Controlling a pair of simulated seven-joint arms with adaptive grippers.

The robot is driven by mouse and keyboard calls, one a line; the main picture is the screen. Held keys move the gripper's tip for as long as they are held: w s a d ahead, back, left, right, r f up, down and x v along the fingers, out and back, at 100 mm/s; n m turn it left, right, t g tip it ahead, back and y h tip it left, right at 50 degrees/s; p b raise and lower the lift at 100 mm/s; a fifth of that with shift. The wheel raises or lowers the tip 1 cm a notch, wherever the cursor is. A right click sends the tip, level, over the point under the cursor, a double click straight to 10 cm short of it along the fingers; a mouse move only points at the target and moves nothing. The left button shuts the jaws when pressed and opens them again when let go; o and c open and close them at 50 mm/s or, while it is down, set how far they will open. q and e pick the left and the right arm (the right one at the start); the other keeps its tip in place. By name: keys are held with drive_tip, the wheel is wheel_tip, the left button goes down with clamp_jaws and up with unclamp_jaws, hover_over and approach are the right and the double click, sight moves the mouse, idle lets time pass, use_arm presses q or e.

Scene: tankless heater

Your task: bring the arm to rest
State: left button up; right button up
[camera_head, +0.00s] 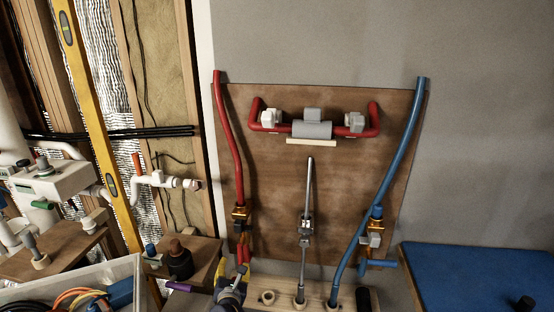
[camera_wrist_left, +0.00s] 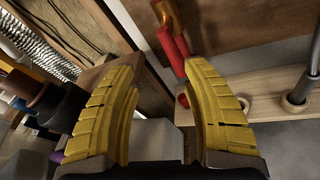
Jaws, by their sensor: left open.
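My left gripper (camera_head: 232,275) is low in the middle of the head view, in front of the lower part of the brown board. In the left wrist view its two yellow fingers (camera_wrist_left: 160,75) stand wide apart, with nothing gripped between them. A red pipe end (camera_wrist_left: 172,52) shows just beyond the fingertips; the gap between it and the fingers is hard to judge. My right gripper is in neither view.
The board (camera_head: 270,190) carries a red pipe (camera_head: 236,165), a blue pipe (camera_head: 400,150) and a grey cylinder (camera_head: 312,130). A wooden holder (camera_head: 333,288) with upright rods is beside the gripper. A clear bin (camera_head: 130,270) stands left; a blue surface (camera_head: 480,275) lies right.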

use_arm(q)
drive_tip(key=s+f+m+g+h, duration=0.1)
drive_tip(key=s+f+m+g, duration=0.1)
drive_tip(key=s+f+m, duration=0.8)
drive_tip(key=s+f+m+g+h, duration=0.1)
drive_tip(key=s+f+m+h, duration=0.15)
drive_tip(key=f+m, duration=0.9)
drive_tip(key=s+f+m+g+h, duration=0.15)
drive_tip(key=s+f+m, duration=0.55)
drive_tip(key=f, duration=0.7)
drive_tip(key=s+a+f+m+g+y, duration=0.1)
drive_tip(key=s+a+f+m+g, duration=0.15)
drive_tip(key=s+f, duration=0.65)
drive_tip(key=s+a+f+m+g+y, duration=0.1)
drive_tip(key=s+a+f+m+g, duration=0.25)
drive_tip(key=s, duration=0.95)
drive_tip(key=s+a+f+m+g, duration=0.1)
drive_tip(key=s+f, duration=0.2)
drive_tip(key=s, duration=0.9)
drive_tip(key=s+a+f+m+g+y, duration=0.1)
drive_tip(key=s+f+g, duration=0.1)
drive_tip(key=s, duration=0.9)
drive_tip(key=shift+s+a+f, duration=0.35)
drive_tip(key=shift+a+f, duration=0.05)
drive_tip(key=shift+f, duration=0.35)
drive_tip(key=shift+m, duration=0.25)
